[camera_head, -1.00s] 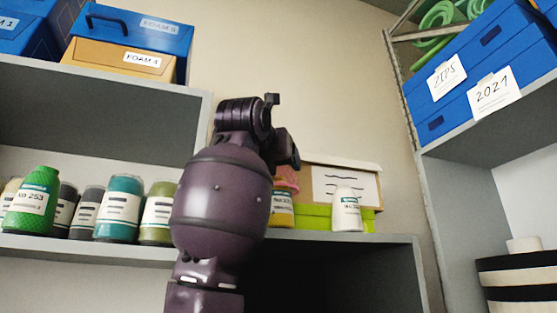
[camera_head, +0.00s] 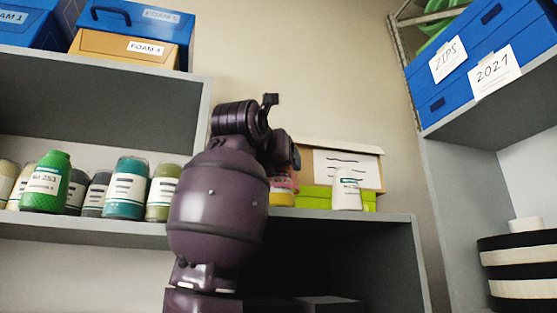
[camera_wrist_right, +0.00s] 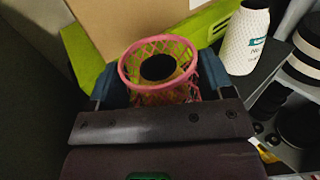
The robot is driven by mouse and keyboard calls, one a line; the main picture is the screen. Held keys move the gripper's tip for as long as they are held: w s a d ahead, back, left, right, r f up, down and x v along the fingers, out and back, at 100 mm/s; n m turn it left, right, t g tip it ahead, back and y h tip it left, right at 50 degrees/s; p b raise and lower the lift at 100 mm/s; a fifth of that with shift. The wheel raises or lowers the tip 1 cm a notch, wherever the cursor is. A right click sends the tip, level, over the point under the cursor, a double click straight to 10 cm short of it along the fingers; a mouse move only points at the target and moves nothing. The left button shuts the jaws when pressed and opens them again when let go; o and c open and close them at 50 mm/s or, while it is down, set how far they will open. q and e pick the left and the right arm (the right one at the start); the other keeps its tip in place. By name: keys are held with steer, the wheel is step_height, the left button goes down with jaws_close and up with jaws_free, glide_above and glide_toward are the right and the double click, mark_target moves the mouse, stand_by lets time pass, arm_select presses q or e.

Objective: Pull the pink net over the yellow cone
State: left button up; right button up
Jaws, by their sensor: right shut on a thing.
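The yellow cone (camera_head: 283,199) stands on the shelf beside the white bottle, partly hidden by my right arm. The pink net (camera_head: 284,181) is around it, and only a low band of yellow shows below the net. In the right wrist view the net's pink rim (camera_wrist_right: 125,76) is an open ring with a dark round opening inside it. Yellow shows through the mesh. My right gripper (camera_wrist_right: 158,82) has a blue finger on each side of the net and is shut on it. In the head view its fingers are mostly hidden behind my arm. My left gripper is not in view.
A white bottle (camera_head: 347,190) stands right of the cone, close by. A lime green box (camera_head: 318,194) and a cardboard box (camera_head: 368,170) are behind. A green netted bottle (camera_head: 46,183) and several other bottles stand left on the shelf (camera_head: 400,217).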

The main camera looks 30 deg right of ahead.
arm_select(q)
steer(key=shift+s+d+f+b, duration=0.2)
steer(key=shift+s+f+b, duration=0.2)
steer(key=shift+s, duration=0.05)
arm_select(e)
steer(key=shift+f, duration=0.9)
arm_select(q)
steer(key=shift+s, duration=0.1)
arm_select(e)
steer(key=shift+f, duration=0.1)
steer(key=o, duration=1)
steer(key=shift+c, duration=0.2)
arm_select(q)
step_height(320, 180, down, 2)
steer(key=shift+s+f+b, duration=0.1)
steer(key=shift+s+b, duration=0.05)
steer(key=shift+b, duration=0.7)
arm_select(e)
steer(key=v, duration=1.1)
